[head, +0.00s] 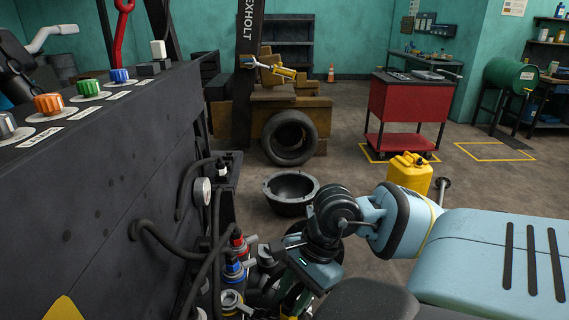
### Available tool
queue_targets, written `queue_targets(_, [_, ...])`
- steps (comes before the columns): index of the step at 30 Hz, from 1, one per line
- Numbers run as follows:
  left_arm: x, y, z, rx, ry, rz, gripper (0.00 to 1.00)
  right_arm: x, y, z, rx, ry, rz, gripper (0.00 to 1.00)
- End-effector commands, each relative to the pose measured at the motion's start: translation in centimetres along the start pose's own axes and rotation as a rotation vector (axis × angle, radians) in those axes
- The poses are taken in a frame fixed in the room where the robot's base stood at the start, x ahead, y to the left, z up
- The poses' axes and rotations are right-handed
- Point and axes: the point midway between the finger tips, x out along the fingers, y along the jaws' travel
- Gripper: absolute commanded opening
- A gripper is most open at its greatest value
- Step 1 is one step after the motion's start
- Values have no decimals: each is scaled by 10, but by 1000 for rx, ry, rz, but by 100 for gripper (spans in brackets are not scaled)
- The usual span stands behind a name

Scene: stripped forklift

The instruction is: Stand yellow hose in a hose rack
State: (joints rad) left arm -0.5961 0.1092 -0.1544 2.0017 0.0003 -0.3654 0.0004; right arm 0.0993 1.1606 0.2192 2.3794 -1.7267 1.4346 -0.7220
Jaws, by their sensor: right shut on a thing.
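My right gripper (281,283) comes in from the right and points down at a crowded group of hose fittings at the bottom centre. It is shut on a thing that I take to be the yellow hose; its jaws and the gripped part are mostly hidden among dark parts. I cannot make out the hose rack clearly. I cannot see my left gripper.
The dark forklift panel (120,180), with coloured knobs on top and black hoses, fills the left. A black bowl (291,205) and a yellow can (410,172) stand on the floor beyond my right arm. A red cart (405,103) stands farther back.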

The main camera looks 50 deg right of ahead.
Motion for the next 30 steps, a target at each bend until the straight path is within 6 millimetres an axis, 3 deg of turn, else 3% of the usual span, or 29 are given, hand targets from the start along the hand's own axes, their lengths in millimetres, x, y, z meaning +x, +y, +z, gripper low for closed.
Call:
queue_targets(11, [-3, 1, 7, -2, -13, 1, 36, 21, -5, 26, -258, -35, 99, 0])
queue_targets(21, [-1, 0, 4, -1, -9, 0, 36, 44, -8, 68, -686, -81, 277, 0])
queue_targets(30, [1, 0, 0, 0, 1, -1, 36, 54, -14, 101, -1128, -129, 462, 0])
